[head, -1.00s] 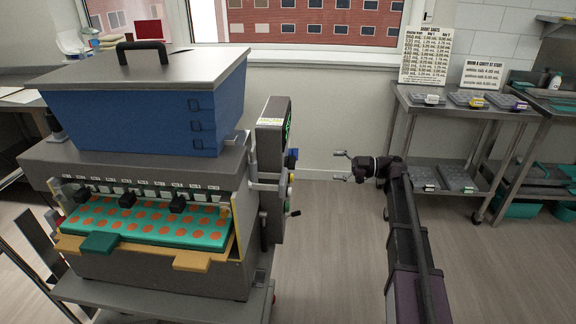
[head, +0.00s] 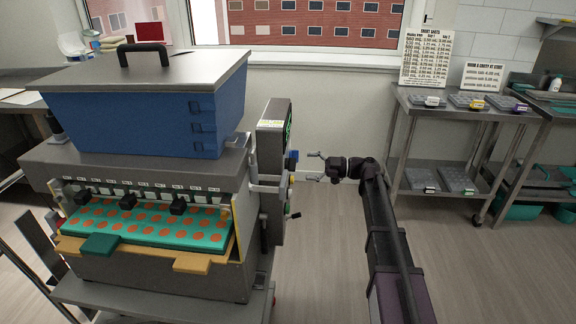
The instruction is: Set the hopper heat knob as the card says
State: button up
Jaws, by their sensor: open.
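The depositor has a blue hopper (head: 135,122) with a grey lid and black handle. A control box (head: 272,140) stands on its right side, seen edge-on, so its face is mostly hidden. Small knobs stick out from that side, among them a blue one (head: 292,155); I cannot tell which sets the hopper heat. Two cards stand on the steel table: a taller printed card (head: 427,57) and a smaller one (head: 483,76). Their print is too small to read surely. My gripper (head: 314,167) is open and empty, pointing left, a short gap right of the knobs.
A teal mold tray (head: 150,235) with orange cavities sits in the depositor's front. The steel table (head: 462,112) at right holds several clear trays. Open floor (head: 325,250) lies between the depositor and my arm. A window wall is behind.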

aim_at(292, 162)
jog(key=shift+w+a, duration=0.1)
jog(key=shift+a, duration=2.5)
jog(key=c, duration=1.1)
jog(key=shift+a, duration=0.3)
jog(key=shift+c, duration=0.3)
jog(key=shift+d, duration=0.15)
